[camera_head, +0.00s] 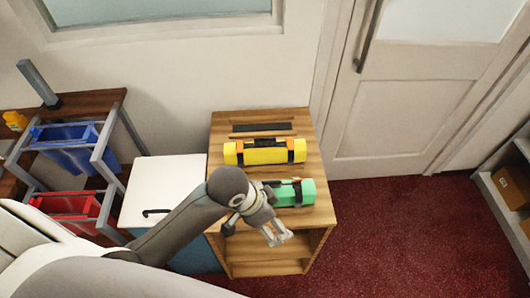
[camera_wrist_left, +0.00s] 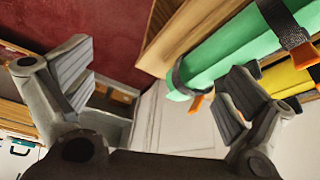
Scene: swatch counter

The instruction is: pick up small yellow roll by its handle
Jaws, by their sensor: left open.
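The yellow roll (camera_head: 262,152) lies across the wooden cabinet top, with orange and black bands at its ends and a dark handle on its upper side. Part of it also shows at the right edge of the wrist view (camera_wrist_left: 287,80), behind the green roll. My left gripper (camera_head: 277,238) is open and empty near the cabinet's front edge, nearer the camera than both rolls and apart from the yellow one. Its two spread fingers also show in the wrist view (camera_wrist_left: 155,98). My right gripper is not in view.
A green roll (camera_head: 308,192) with dark bands lies between my left gripper and the yellow roll, partly hidden by my wrist. A flat black strip (camera_head: 262,127) lies behind the yellow roll. A white-topped bin (camera_head: 165,180) stands left of the cabinet (camera_head: 220,122). Red floor is clear to the right.

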